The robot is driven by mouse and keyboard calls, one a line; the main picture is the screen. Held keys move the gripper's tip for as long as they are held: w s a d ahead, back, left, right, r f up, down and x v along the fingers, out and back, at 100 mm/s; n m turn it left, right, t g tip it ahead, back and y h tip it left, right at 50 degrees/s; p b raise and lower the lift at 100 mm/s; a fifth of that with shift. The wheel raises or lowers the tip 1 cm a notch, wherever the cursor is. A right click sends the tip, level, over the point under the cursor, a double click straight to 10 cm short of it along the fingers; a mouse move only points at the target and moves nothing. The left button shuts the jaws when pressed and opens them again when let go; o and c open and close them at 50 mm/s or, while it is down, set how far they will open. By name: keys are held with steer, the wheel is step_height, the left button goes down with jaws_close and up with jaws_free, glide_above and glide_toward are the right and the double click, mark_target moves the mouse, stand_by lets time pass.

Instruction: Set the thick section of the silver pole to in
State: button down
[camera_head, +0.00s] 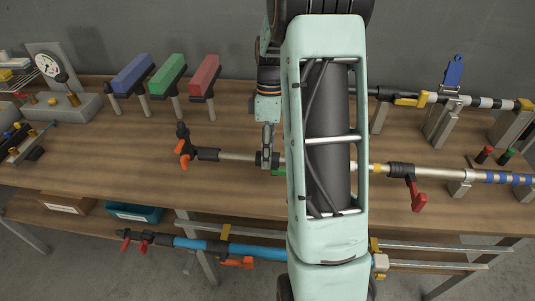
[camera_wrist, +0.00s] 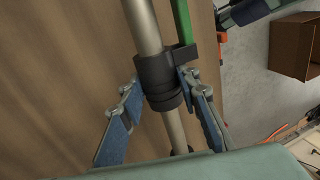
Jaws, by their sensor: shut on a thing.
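The silver pole (camera_head: 235,156) runs level across the workbench, partly hidden behind my arm in the head view. Its thicker part (camera_head: 440,173), with blue bands at the right end, carries a clamp with a red lever (camera_head: 418,194). An orange lever (camera_head: 183,150) is at its left end. In the wrist view the pole (camera_wrist: 142,25) passes through a black collar (camera_wrist: 155,72) with a green lever (camera_wrist: 182,22). My gripper (camera_wrist: 161,88) has its blue fingers on both sides of this collar, shut on it. In the head view my gripper (camera_head: 267,160) is at the pole, left of my arm.
A second pole with black, white and yellow parts (camera_head: 470,101) lies behind, on grey supports. Blue, green and red blocks (camera_head: 205,76) stand on posts at the back left. A blue pole (camera_head: 205,245) lies below the bench. Bare wood (camera_head: 90,150) shows at left.

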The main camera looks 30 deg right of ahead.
steer(key=s+d, duration=0.3)
steer(key=d, duration=0.2)
steer(key=s+d, duration=0.3)
steer(key=d, duration=0.2)
steer(key=s+d+p, duration=0.1)
steer(key=s+d, duration=0.3)
steer(key=shift+d, duration=0.4)
steer(key=c, duration=1.4)
jaws_free()
steer(key=shift+d, duration=0.1)
steer(key=shift+c, duration=0.2)
steer(key=shift+r, duration=0.15)
steer(key=v, duration=1.1)
steer(key=shift+w+r, duration=0.2)
steer(key=shift+r, duration=0.15)
